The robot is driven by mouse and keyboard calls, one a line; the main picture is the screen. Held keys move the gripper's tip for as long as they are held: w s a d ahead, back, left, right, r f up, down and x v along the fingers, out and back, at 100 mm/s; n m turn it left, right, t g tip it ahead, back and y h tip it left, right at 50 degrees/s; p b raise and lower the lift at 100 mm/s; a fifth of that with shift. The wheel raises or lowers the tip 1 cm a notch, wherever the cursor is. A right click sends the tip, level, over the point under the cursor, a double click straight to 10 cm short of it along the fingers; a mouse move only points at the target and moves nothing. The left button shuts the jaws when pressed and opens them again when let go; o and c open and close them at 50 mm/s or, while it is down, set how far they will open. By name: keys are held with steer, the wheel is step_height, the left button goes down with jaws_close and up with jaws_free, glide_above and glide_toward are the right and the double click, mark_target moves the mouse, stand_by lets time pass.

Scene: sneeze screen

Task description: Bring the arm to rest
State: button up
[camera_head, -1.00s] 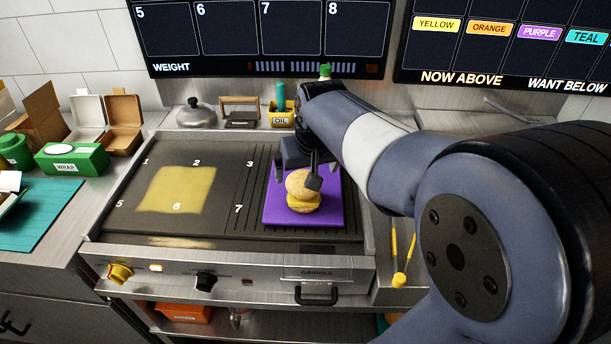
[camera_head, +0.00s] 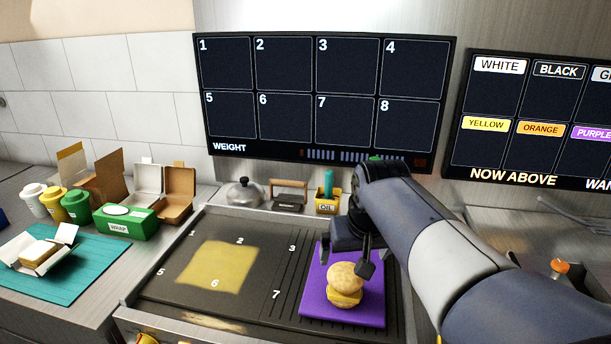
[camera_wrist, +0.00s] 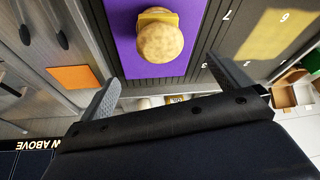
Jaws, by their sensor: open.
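My gripper (camera_head: 350,262) is open and empty in the head view, just behind and above a stacked bun sandwich (camera_head: 345,284). The sandwich has a round tan bun and a yellow layer, and sits on a purple mat (camera_head: 318,305) on the right part of the griddle (camera_head: 190,295). In the wrist view, my two fingers (camera_wrist: 165,95) are spread wide apart, and the sandwich (camera_wrist: 160,45) lies beyond them on the purple mat (camera_wrist: 122,30), with nothing between the fingers. Whether a finger touches the bun cannot be told.
Behind the griddle stand a domed lid (camera_head: 244,192), a press (camera_head: 289,197) and a yellow oil holder (camera_head: 328,202). A teal mat (camera_head: 75,285) with an open wrapped item lies left. Dark screens (camera_head: 325,95) hang on the back wall. A green wrap box (camera_head: 124,223) stands at left.

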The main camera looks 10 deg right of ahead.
mark_target(348, 273)
steer(key=x, duration=0.9)
steer(key=shift+r+p, duration=0.2)
steer(key=shift+p, duration=0.15)
